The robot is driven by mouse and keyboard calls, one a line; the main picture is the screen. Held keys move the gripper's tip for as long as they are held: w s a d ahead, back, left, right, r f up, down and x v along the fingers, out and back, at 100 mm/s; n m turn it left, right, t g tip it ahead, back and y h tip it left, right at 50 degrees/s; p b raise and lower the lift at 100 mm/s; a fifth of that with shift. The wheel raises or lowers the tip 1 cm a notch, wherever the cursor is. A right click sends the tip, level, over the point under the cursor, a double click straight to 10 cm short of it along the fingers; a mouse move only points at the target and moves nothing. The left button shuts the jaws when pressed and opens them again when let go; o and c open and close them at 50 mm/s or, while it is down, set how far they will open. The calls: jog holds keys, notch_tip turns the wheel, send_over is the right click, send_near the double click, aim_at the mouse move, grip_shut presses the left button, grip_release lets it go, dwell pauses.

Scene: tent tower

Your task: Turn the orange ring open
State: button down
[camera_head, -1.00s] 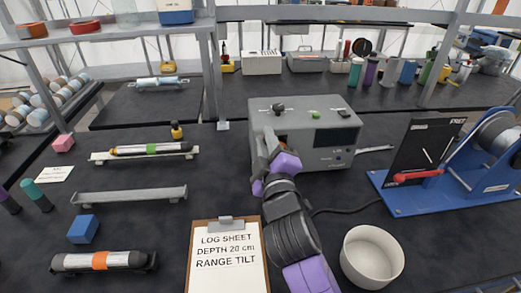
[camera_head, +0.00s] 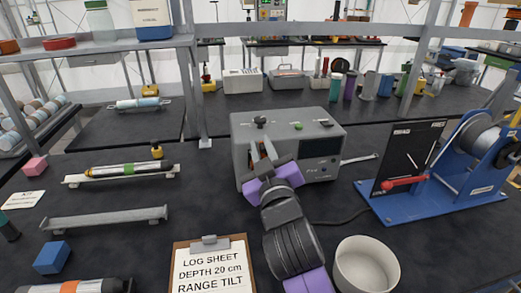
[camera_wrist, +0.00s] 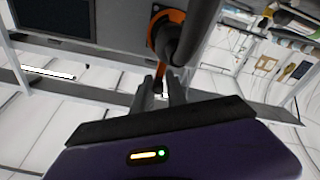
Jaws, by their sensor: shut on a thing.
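The orange ring (camera_wrist: 157,32) sits around a dark round fitting on the front of a grey instrument box, seen in the wrist view. A narrow orange part of it reaches down between my fingertips. My gripper (camera_wrist: 160,88) is shut on this part; the fingers hide some of the contact. How far the ring is turned cannot be told.
A clipboard (camera_head: 210,268) and a white bowl (camera_head: 366,267) are close to my arm. A blue-based winch (camera_head: 440,198) stands right. A cable runs right from my arm. Racks, one with a green-banded tube (camera_head: 130,170), are left on the dark bench.

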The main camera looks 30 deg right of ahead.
jog(key=shift+d+f, duration=0.15)
jog(key=shift+d, duration=0.25)
jog(key=c, duration=1.4)
grip_release()
jog(key=shift+s, duration=0.1)
jog(key=shift+c, duration=0.2)
jog(key=shift+a, duration=0.1)
jog(key=shift+s+a, duration=0.25)
jog(key=shift+s, duration=0.2)
jog(key=b+v, duration=0.1)
jog(key=v, duration=0.5)
jog(key=shift+s, duration=0.35)
jog(key=shift+a, duration=0.1)
